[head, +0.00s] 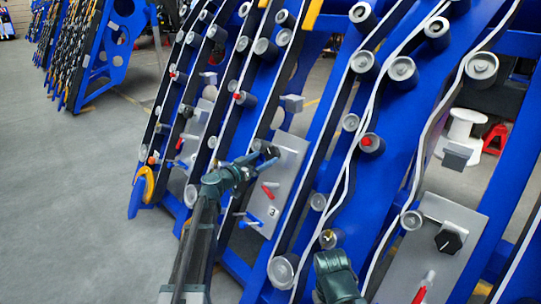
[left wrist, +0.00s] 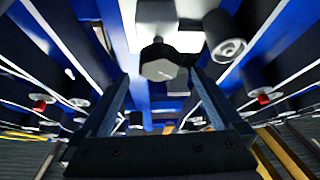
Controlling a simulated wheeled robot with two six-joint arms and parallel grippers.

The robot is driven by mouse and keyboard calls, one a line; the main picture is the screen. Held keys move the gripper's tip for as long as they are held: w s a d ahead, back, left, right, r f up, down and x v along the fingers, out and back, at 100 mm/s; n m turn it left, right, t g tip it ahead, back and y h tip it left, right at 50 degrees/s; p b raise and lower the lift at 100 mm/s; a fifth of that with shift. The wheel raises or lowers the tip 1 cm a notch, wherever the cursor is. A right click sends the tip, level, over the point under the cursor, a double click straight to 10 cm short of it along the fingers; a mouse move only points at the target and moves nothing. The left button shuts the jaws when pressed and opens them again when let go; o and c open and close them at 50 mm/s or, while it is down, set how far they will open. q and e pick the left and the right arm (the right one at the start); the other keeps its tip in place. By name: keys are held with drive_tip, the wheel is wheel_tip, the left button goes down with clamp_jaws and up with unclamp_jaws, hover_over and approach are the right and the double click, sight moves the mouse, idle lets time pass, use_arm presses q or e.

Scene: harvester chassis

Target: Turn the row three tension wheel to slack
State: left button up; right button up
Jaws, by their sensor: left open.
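The row three panel (head: 290,160) is a grey plate marked "3" on the blue chassis. Its tension wheel (head: 270,151) is a small dark knob near the top of the plate, partly hidden by my left gripper (head: 262,160). In the left wrist view the wheel (left wrist: 163,66) is a dark, many-sided knob on a short stem. The open fingers of my left gripper (left wrist: 158,78) stand on either side of it, with a gap showing on each side. Whether the wheel is at slack cannot be told.
On the same plate, a red lever (head: 268,189) and a blue lever (head: 250,219) sit below the wheel. A neighbouring panel (head: 408,268) at right has a black knob (head: 448,240) and red lever (head: 424,287). Rollers and white belts surround the plates. Floor at left is clear.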

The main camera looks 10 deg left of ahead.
sight(270, 155)
use_arm(q)
drive_tip(key=shift+x, duration=2.2)
drive_tip(key=c, duration=1.3)
